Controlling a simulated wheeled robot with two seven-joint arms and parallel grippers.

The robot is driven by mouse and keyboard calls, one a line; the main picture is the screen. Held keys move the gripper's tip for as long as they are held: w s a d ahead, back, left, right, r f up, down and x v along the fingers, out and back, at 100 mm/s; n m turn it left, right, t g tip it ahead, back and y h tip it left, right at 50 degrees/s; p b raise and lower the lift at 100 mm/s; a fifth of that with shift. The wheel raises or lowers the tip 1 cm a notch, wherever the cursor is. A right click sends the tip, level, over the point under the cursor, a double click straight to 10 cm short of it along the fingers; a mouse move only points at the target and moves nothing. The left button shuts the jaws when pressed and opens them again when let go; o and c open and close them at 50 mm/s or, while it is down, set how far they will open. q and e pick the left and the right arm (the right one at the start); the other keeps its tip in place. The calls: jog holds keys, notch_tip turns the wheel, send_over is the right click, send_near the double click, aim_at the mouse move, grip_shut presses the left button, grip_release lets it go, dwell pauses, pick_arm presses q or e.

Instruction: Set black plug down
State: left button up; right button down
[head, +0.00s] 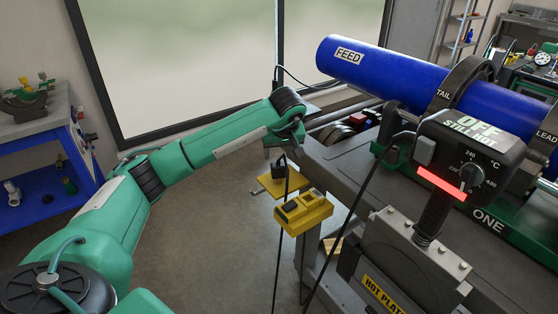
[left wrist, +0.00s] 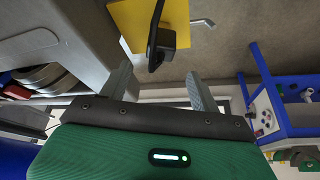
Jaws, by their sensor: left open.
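The black plug (head: 279,170) rests on a small yellow plate (head: 265,184) at the side of the grey cart, with its black cord hanging down. In the left wrist view the plug (left wrist: 166,39) lies just beyond my fingertips, over the yellow plate (left wrist: 128,22). My left gripper (head: 283,153) is open and empty, close above the plug in the head view. In the left wrist view its two fingers (left wrist: 160,72) are spread wide, with a gap between them and the plug. My right gripper is not in view.
A yellow box (head: 303,211) is on the cart's side. The hot plate's controller (head: 465,160), reading OFF STILL HOT, stands front right. A blue pipe (head: 400,75) marked FEED lies across the back. Cords hang near my left gripper. A blue workbench (head: 45,165) stands left; floor between is clear.

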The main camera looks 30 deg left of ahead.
pick_arm(q)
jog(key=v, duration=0.4)
jog(key=shift+f, duration=0.1)
dwell(0.4)
